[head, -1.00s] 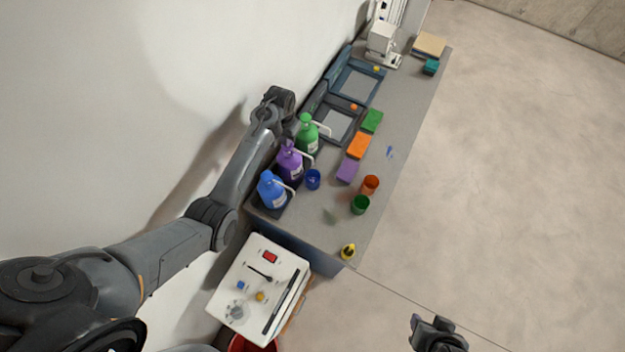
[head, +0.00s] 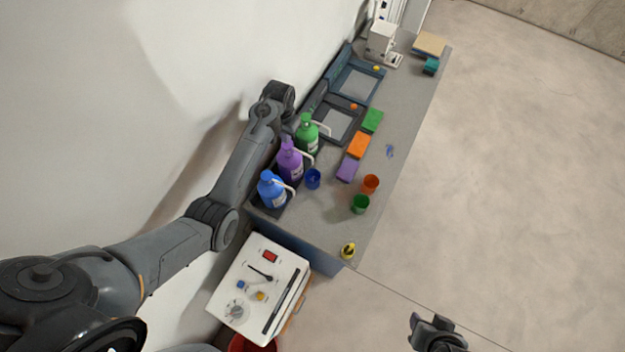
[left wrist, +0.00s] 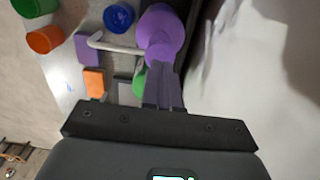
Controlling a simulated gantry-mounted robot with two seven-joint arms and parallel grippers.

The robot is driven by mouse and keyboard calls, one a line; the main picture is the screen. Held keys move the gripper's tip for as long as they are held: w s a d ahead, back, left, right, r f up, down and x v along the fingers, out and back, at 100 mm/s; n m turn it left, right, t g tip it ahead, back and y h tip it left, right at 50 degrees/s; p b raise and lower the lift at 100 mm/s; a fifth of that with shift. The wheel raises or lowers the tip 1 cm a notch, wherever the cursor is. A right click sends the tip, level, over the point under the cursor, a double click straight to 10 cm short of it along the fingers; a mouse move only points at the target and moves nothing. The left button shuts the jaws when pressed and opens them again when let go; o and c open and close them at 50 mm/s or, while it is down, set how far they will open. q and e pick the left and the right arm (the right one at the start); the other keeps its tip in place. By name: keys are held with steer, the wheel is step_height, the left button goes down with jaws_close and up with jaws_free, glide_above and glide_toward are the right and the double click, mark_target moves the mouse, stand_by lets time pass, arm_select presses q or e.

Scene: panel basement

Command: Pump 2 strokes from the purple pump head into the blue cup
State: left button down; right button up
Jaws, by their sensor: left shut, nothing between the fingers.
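The purple pump bottle (head: 290,165) stands between a blue and a green one in the head view, a pale spout reaching right from its top. The blue cup (head: 313,179) stands on the bench just right of it. In the left wrist view, the purple pump head (left wrist: 160,33) is at the tips of my left gripper (left wrist: 163,73), whose fingers are together and empty. Contact cannot be judged. The spout (left wrist: 112,45) points left, and the blue cup (left wrist: 119,17) is beside it. My right gripper (head: 437,331) is at the bottom edge of the head view, far from the bench.
Blue (head: 272,191) and green (head: 307,134) pump bottles flank the purple one. Orange (head: 370,184) and green (head: 361,204) cups stand right of the blue cup. Purple, orange and green blocks lie behind. A white control box (head: 259,287) is in front. Floor at right is clear.

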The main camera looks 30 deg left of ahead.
arm_select(q)
steer(key=shift+r, duration=2.6)
steer(key=s+d+f+m+t+y, duration=0.1)
steer(key=s+d, duration=0.2)
steer(key=s, duration=0.5)
steer(key=s+d+f+t, duration=0.1)
steer(key=s+d+f, duration=0.15)
steer(key=s, duration=0.55)
steer(key=s+d+r, duration=0.3)
steer(key=s+d, duration=0.1)
steer(key=s, duration=0.2)
steer(key=s+d+r+m+t+h, duration=0.1)
steer(key=s+d+r, duration=0.3)
steer(key=s, duration=0.3)
steer(key=shift+m+t, duration=0.3)
steer(key=shift+r, duration=0.1)
